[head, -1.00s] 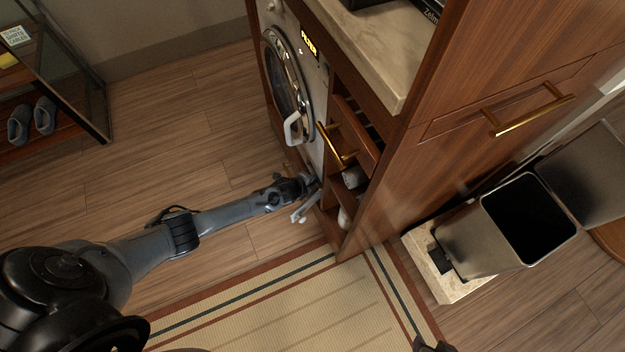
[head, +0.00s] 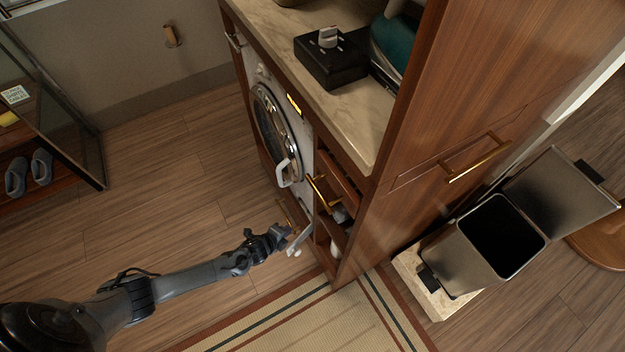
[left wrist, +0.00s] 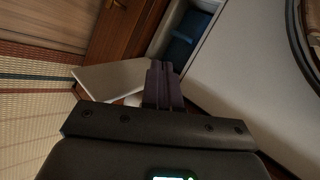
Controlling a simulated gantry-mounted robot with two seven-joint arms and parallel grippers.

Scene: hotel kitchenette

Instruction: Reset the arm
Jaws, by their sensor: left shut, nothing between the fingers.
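My left arm reaches in from the lower left, and its gripper (head: 288,233) is low in front of the wooden cabinet, just below the washer. In the left wrist view the dark fingers (left wrist: 163,86) are together with nothing between them. A pale flat piece (head: 301,240) shows right by the fingertips; a pale panel (left wrist: 112,76) is also beside them in the left wrist view. I cannot tell whether it touches the gripper. My right gripper is out of view.
The washer (head: 276,135) has a round door with a white handle. An open drawer with a brass handle (head: 323,192) juts out beside it. A metal bin (head: 462,262) with its lid up stands right of the cabinet. A striped mat (head: 300,325) lies in front.

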